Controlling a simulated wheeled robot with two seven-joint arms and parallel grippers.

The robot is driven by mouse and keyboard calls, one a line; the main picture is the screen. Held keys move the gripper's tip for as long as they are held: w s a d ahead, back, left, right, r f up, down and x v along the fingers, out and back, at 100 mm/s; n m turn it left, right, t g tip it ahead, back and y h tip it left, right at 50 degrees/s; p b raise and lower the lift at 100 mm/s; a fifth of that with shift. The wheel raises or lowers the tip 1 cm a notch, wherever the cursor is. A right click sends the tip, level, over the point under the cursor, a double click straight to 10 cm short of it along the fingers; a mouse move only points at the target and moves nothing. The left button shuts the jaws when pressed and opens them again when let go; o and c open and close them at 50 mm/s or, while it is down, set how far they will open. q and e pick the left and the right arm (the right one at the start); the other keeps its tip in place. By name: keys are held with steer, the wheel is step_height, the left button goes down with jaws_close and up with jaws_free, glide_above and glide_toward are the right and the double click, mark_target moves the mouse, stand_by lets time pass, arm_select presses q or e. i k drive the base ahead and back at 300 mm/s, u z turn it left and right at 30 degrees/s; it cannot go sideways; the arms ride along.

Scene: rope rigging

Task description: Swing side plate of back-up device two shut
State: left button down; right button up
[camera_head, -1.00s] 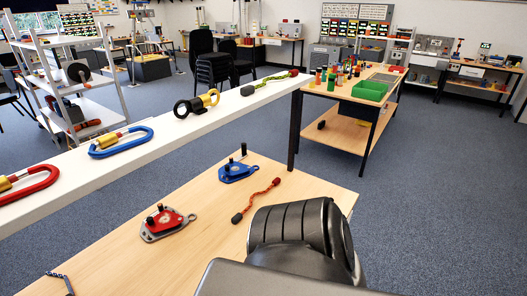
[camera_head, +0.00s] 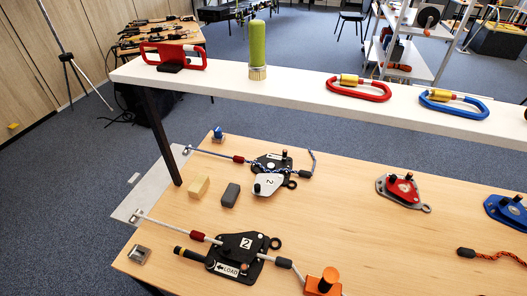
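Two black back-up devices lie on the wooden table. The far device (camera_head: 283,160) has a silver side plate (camera_head: 268,186) marked 2, turned out to the near side of its black body, so it looks open. A blue-and-white rope (camera_head: 217,154) runs to it from the left. Neither gripper is in view.
A white raised shelf (camera_head: 300,92) crosses behind the table, holding carabiners and a green cylinder (camera_head: 257,45). A tan block (camera_head: 199,187) and a dark block (camera_head: 231,195) lie left of the devices. An orange clamp (camera_head: 323,283) stands at the front. Red and blue pulleys lie right.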

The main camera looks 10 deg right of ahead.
mark_target(265, 186)
steer(key=z, duration=0.95)
steer(key=k, duration=0.5)
steer(key=u, duration=0.2)
